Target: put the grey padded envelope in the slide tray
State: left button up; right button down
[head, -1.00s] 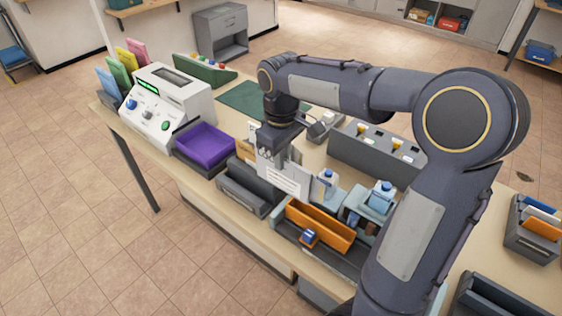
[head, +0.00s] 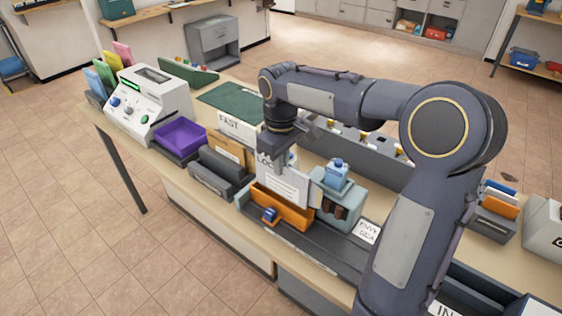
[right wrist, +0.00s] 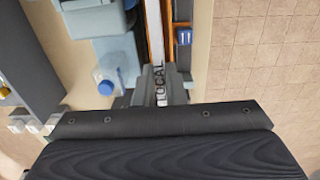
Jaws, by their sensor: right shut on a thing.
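The grey padded envelope (head: 284,187) stands upright in my right gripper (head: 274,164), with a pale printed label on its near face. My right gripper is shut on its top edge. The envelope is at the orange slide tray (head: 291,214), its lower edge cut off behind the tray's front wall. I cannot tell whether it touches the tray floor. The tray has a blue knob (head: 269,215) on its front and sits on a dark rail. In the right wrist view the orange tray wall (right wrist: 169,30) shows beyond the gripper (right wrist: 160,92). My left gripper is out of view.
A teal-grey holder with a blue-capped bottle (head: 337,174) stands close right of the tray. A dark grey bin (head: 217,175) and a purple tray (head: 180,136) lie to the left. A long grey unit (head: 375,156) stands behind. The dark rail (head: 330,252) is clear to the right.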

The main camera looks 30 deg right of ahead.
dwell(0.3)
jog(key=shift+f, duration=0.25)
dwell(0.4)
jog(key=shift+f+b, duration=0.75)
jog(key=shift+f, duration=0.55)
jog(key=shift+f+b, duration=0.8)
jog(key=shift+f, duration=0.4)
jog(key=c, duration=1.4)
grip_release()
